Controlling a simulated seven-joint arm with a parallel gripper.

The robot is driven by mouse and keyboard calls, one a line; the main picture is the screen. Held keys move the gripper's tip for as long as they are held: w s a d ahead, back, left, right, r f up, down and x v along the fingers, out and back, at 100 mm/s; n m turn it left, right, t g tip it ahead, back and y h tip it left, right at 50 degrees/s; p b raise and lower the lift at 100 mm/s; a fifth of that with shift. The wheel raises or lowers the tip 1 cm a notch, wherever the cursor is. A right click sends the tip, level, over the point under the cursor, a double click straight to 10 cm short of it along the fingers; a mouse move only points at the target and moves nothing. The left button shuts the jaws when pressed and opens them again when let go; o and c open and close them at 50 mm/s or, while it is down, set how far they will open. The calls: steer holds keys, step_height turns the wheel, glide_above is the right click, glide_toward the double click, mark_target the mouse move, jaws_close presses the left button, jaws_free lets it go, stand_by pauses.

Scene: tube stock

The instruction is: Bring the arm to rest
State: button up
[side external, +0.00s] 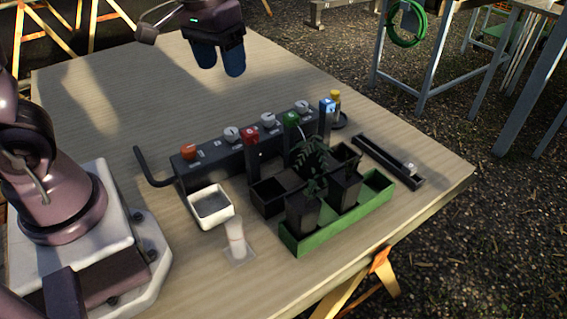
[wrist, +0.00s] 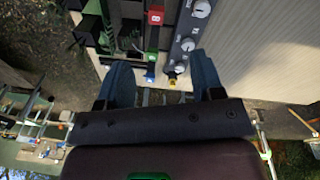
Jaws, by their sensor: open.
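My gripper (side external: 221,60) is raised above the far part of the table in the side external view, its two blue fingers pointing down. In the wrist view my gripper (wrist: 160,85) shows its fingers spread apart with nothing between them. It is open and empty, and touches nothing on the table. The wooden table (side external: 100,110) lies below, with its objects to the right of and nearer than the gripper.
A dark block with knobs (side external: 215,155) stands mid-table, with red (side external: 251,137) and green (side external: 290,120) blocks near it. A green tray (side external: 345,222) with dark pots and a plant, a white dish (side external: 210,206) and a dark rail (side external: 388,161) stand nearby. The table's far left is clear.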

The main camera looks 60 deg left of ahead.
steer(key=s+d+r+m+t, duration=0.3)
steer(key=s+r, duration=0.3)
steer(key=s, duration=0.4)
steer(key=shift+s+d+m+t+y, duration=0.3)
steer(key=shift+s+d+t, duration=0.05)
steer(key=shift+d+t, duration=0.35)
